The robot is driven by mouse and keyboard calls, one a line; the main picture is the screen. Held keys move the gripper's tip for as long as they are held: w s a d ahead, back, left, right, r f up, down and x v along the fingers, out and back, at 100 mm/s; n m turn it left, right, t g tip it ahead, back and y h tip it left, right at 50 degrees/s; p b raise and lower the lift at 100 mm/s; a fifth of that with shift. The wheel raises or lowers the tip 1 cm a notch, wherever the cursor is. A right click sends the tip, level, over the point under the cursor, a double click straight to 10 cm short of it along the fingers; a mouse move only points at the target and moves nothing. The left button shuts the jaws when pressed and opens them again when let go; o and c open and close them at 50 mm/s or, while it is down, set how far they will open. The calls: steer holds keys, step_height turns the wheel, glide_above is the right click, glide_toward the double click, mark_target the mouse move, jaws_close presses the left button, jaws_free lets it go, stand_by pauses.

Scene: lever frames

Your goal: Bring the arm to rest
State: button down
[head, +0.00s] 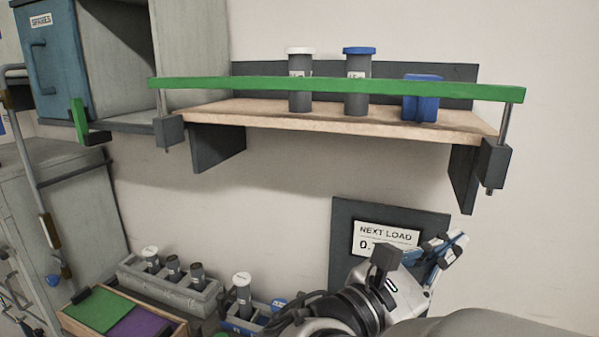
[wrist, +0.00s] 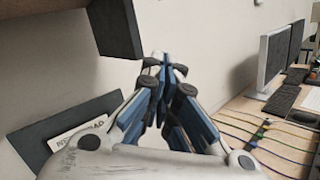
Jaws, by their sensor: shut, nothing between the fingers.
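My gripper (head: 452,245) is at the lower right of the head view, in front of the wall and the dark sign board. It is shut and empty. In the wrist view its blue and grey fingers (wrist: 164,68) come together with nothing between them. My arm runs from the bottom right corner of the head view to the gripper, below the right end of the shelf.
The wooden shelf (head: 260,112) with a green bar (head: 330,87) holds two capped cylinders and a blue item (head: 421,98). The NEXT LOAD sign (head: 385,236) is behind my wrist. A grey rack (head: 172,291) stands lower left. Monitors (wrist: 270,62) and cables are at right in the wrist view.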

steer(key=s+d+f+m+g+y, duration=0.3)
steer(key=s+f+m+g+y, duration=0.15)
steer(key=s+f, duration=0.35)
steer(key=s+d+f+m+g+y, duration=0.3)
steer(key=s+f+m+g+y, duration=0.1)
steer(key=s+f+m, duration=0.25)
steer(key=s+a+f+m+t+y, duration=0.1)
steer(key=a+f+m+t+y, duration=0.2)
steer(key=a+m+y, duration=0.5)
steer(key=a+y, duration=0.1)
steer(key=a, duration=0.3)
steer(key=shift+s+a+f, duration=0.2)
steer(key=shift+a+f, duration=0.1)
steer(key=shift+f, duration=0.1)
